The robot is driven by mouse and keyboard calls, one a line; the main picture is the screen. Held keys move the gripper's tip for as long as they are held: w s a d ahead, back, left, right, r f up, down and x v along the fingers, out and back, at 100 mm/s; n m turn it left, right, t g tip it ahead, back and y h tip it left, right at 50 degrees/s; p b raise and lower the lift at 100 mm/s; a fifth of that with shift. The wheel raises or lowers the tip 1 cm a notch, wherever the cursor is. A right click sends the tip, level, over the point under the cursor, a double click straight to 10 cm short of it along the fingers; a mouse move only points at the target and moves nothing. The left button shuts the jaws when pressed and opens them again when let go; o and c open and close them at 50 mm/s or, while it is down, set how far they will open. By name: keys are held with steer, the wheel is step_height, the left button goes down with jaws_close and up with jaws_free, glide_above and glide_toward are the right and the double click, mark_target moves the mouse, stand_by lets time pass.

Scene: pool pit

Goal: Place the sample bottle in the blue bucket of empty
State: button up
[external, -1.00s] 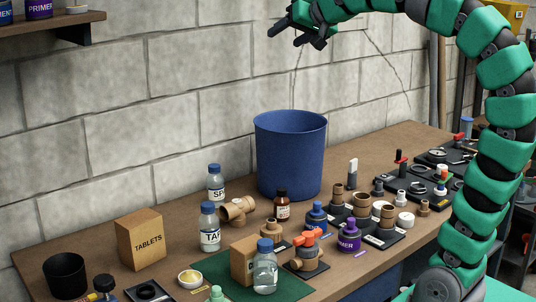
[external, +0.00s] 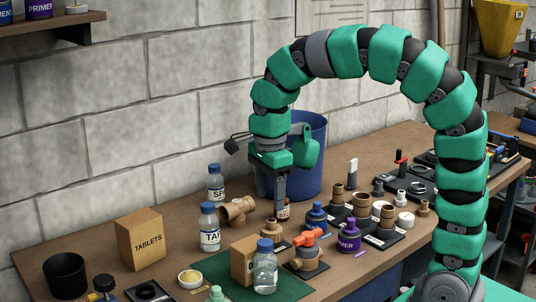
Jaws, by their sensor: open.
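The blue bucket (external: 307,180) stands at the back of the bench against the wall, partly hidden by my arm. Several blue-capped bottles stand on the bench: one labelled "SP..." (external: 215,184), one labelled "TAP" (external: 209,229), and a clear one (external: 265,271) with no readable label at the front. I cannot tell which is the sample bottle. My gripper (external: 279,208) points down in front of the bucket, open, with nothing seen held.
A tan pipe tee (external: 237,210) lies left of my gripper. A tablets box (external: 141,239), a black cup (external: 65,275) and a small box (external: 244,261) stand left and front.

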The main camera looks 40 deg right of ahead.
glide_above(265, 241)
steer(key=f, duration=0.5)
steer(key=d+f, duration=0.1)
steer(key=f, duration=0.1)
steer(key=shift+s+f, duration=0.25)
steer(key=shift+f, duration=0.05)
steer(key=shift+w+a+f+p, duration=0.1)
steer(key=shift+a+f+p, duration=0.15)
steer(key=shift+f, duration=1.15)
steer(key=shift+w+a+f+p, duration=0.1)
steer(key=shift+a+f, duration=0.15)
steer(key=shift+f, duration=1.15)
steer(key=shift+c, duration=0.3)
jaws_close()
steer(key=shift+r, duration=0.1)
